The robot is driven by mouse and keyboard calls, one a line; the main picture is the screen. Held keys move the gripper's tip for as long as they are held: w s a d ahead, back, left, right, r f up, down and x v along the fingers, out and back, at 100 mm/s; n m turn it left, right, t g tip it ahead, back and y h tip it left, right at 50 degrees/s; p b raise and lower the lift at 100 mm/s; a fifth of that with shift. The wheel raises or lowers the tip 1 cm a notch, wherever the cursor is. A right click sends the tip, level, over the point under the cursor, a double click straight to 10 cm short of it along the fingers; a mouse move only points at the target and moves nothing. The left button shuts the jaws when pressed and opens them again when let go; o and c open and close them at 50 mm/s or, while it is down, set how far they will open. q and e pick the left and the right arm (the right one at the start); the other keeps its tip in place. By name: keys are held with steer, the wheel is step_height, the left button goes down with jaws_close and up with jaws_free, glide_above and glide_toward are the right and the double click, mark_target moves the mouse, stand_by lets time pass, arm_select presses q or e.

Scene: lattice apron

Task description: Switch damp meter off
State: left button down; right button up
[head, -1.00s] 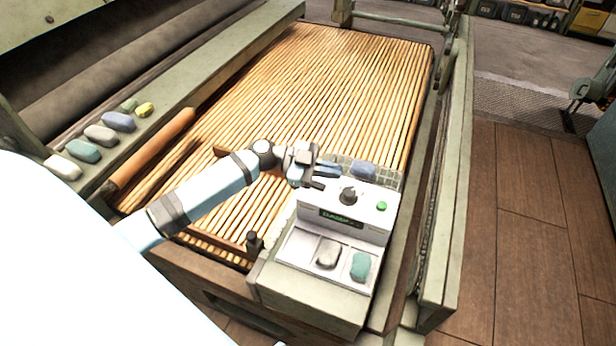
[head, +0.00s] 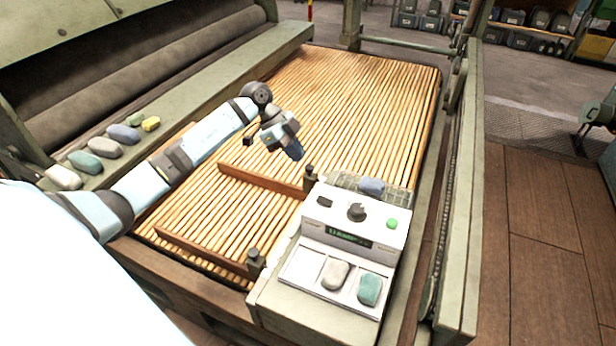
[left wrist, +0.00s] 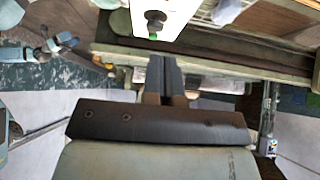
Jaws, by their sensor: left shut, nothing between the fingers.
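The damp meter (head: 372,211) is a white box on the near right of the slatted bed. Its top carries a dark switch (head: 324,201), a dark round knob (head: 356,211) and a green button (head: 392,223). Its dark front display (head: 350,238) shows small green characters, too small to read. The meter also shows at the top of the left wrist view (left wrist: 178,14), cut off by the frame edge. My left gripper (head: 297,152) is shut and empty, above the slats, left of and beyond the meter, not touching it. My right gripper is not in view.
A grey stone-like piece (head: 335,273) and a teal one (head: 369,289) lie in the tray before the meter. A blue piece (head: 371,186) lies behind it. Several coloured pieces line the left ledge (head: 190,110). Wooden bars (head: 262,181) lie on the slats.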

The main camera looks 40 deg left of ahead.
arm_select(q)
glide_above(319, 199)
steer(key=f, duration=0.8)
steer(key=shift+s+a+b, duration=0.1)
steer(key=shift+a+b, duration=0.2)
steer(key=shift+b, duration=0.05)
steer(key=shift+a+f, duration=0.15)
steer(key=shift+f, duration=0.45)
steer(key=shift+a+f, duration=0.15)
steer(key=shift+f, duration=0.45)
steer(key=shift+s+a+f, duration=0.1)
steer(key=shift+a+f, duration=0.05)
steer(key=shift+f, duration=0.45)
steer(key=shift+s+a+f+h+p, duration=0.1)
steer(key=shift+a+f+h+p, duration=0.15)
steer(key=shift+f+h+p, duration=0.3)
steer(key=shift+b, duration=0.4)
steer(key=shift+d+r, duration=0.1)
steer(key=shift+r, duration=0.1)
